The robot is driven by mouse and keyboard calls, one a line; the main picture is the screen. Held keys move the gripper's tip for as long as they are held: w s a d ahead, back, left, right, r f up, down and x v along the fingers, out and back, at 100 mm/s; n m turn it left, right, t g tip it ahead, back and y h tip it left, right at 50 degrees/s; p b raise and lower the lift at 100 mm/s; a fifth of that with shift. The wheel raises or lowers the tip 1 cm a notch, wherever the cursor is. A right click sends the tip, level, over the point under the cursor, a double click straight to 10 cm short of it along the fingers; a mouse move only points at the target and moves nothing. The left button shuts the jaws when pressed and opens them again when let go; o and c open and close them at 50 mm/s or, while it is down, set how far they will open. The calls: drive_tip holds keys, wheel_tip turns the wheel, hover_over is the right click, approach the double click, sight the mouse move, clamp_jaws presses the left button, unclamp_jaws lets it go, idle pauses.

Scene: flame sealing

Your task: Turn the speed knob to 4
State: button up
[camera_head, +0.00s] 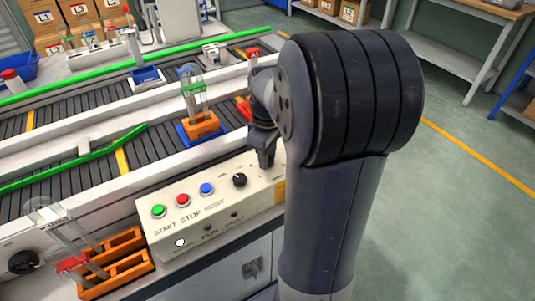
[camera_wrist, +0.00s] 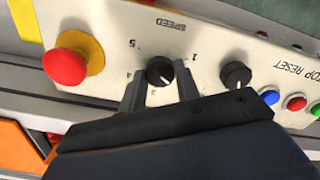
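The black speed knob (camera_wrist: 160,71) is on the cream control panel (camera_wrist: 110,20), which appears upside down in the wrist view. The knob's white mark points down-right in that view, between 3 and 1. My gripper (camera_wrist: 160,92) is open, one finger on each side of the knob's lower part; contact is unclear. In the head view my gripper (camera_head: 266,160) points down at the panel's right part, and the speed knob is hidden there.
A second black knob (camera_wrist: 236,75) sits close to my gripper's right finger in the wrist view. A red mushroom button (camera_wrist: 66,62) on a yellow base is at left. Green (camera_head: 159,211), red (camera_head: 183,200) and blue (camera_head: 207,189) buttons and a conveyor (camera_head: 70,180) are nearby.

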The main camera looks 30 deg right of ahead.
drive_tip(key=c, duration=0.4)
drive_tip(key=shift+c, duration=0.2)
drive_tip(key=shift+m, duration=0.3)
drive_tip(key=m+p, duration=0.2)
drive_tip(key=m, duration=0.3)
drive_tip(key=shift+r+p, duration=0.1)
drive_tip(key=shift+p, duration=0.2)
drive_tip(key=m+p, duration=0.1)
drive_tip(key=m, duration=0.4)
drive_tip(key=shift+m+p, duration=0.3)
drive_tip(key=shift+m, duration=0.1)
drive_tip(key=m+p, duration=0.1)
drive_tip(key=m, duration=0.5)
drive_tip(key=m+p, duration=0.1)
drive_tip(key=m, duration=0.5)
drive_tip(key=shift+m, duration=0.3)
